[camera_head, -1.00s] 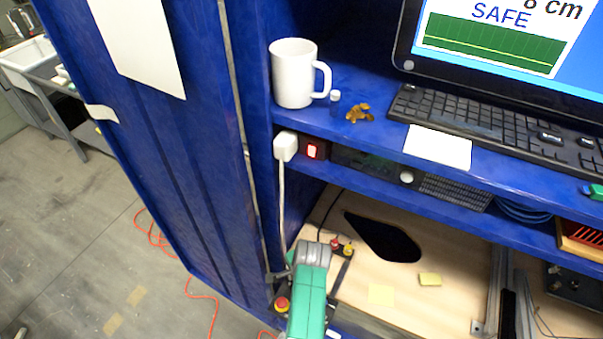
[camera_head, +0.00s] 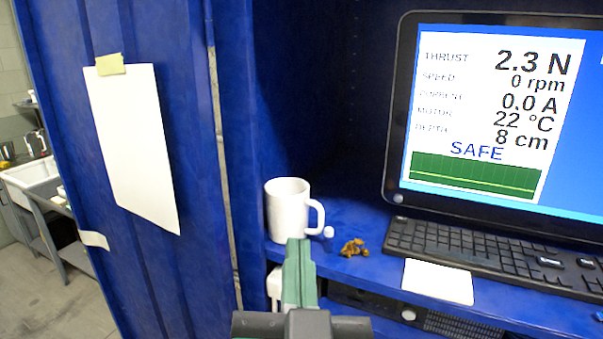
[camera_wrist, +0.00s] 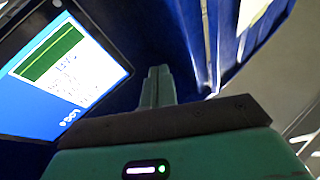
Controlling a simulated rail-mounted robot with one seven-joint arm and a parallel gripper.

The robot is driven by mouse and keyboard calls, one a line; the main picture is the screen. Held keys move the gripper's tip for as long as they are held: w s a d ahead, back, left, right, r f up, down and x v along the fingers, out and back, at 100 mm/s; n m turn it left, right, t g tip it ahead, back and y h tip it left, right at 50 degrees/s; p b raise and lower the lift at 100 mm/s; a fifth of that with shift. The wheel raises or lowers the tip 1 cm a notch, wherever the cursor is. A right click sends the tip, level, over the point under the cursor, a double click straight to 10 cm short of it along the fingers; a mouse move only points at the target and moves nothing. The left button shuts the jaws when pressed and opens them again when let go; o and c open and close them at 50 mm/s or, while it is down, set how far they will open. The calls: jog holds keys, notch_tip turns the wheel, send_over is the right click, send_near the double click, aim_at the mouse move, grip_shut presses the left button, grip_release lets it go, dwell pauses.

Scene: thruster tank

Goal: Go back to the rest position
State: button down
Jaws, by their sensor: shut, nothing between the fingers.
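My gripper (camera_head: 299,246) is at the bottom middle of the head view. Its green fingers point up and are closed together, with nothing between them. In the wrist view the closed fingers (camera_wrist: 158,80) show against the dark blue cabinet, with the lit screen to their left. In the head view the fingertips overlap the lower part of the white mug (camera_head: 287,208) on the shelf. I cannot tell how far apart they are. The rest of my arm is below the picture.
The blue shelf (camera_head: 378,236) carries a small white-capped vial (camera_head: 328,232), a brown lump (camera_head: 354,247), a white card (camera_head: 438,281), a keyboard (camera_head: 480,248) and the monitor (camera_head: 398,150), which reads SAFE. A blue cabinet door (camera_head: 190,100) with taped paper (camera_head: 132,150) stands left.

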jog(key=s+r+t+p, duration=0.1)
jog(key=s+r+p, duration=0.1)
jog(key=r+p, duration=0.3)
jog(key=s+r+n+t+p, duration=0.1)
jog(key=s+r+p, duration=0.2)
jog(key=r+p, duration=0.3)
jog(key=s+r+t+p, duration=0.1)
jog(key=r+p, duration=0.5)
jog(key=r, duration=0.8)
jog(key=shift+s+h, duration=0.4)
jog(key=shift+s, duration=0.5)
jog(key=shift+d+f, duration=0.1)
jog(key=shift+f, duration=0.1)
